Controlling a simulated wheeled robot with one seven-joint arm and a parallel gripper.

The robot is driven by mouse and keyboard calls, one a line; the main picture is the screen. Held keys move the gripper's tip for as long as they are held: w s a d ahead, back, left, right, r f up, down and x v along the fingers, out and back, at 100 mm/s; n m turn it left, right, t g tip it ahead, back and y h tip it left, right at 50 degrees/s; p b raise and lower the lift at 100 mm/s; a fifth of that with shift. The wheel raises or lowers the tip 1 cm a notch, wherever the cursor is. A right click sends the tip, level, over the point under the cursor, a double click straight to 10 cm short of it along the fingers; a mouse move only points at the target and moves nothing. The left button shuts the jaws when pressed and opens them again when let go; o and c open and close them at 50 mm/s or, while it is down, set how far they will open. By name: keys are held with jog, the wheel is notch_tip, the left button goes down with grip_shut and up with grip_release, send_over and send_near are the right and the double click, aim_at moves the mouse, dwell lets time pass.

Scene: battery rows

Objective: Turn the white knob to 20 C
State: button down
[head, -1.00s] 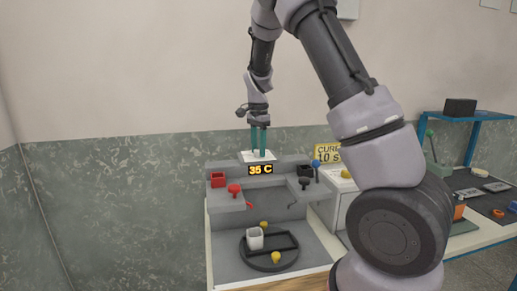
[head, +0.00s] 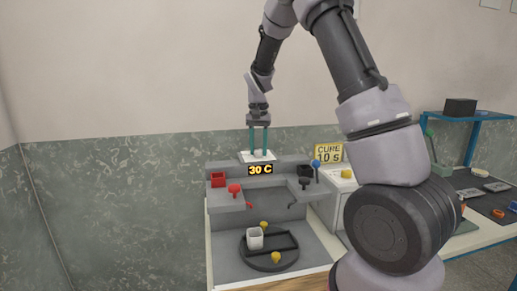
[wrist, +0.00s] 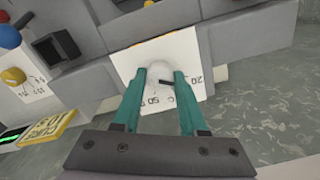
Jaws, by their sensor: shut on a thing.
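The white knob (wrist: 160,74) sits on a white dial plate (wrist: 183,40) with printed numbers, seen in the wrist view. A dark pointer mark shows on it. My gripper (wrist: 161,78) has its two teal fingers shut on the knob, one on each side. In the head view my gripper (head: 259,152) reaches down onto the white plate on top of the grey station; the knob is hard to make out there. The display (head: 260,170) below the plate reads 30 C.
The grey station holds a red box (head: 218,180), a red knob-like part (head: 234,188), a black box (head: 305,171) and a blue-topped lever (head: 316,163). A CURE 10 S sign (head: 328,153) stands at right.

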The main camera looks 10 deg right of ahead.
aim_at(259, 150)
dwell(0.3)
jog(key=shift+c, duration=2.2)
grip_release()
jog(key=shift+r, duration=0.1)
notch_tip(259, 150, up, 11)
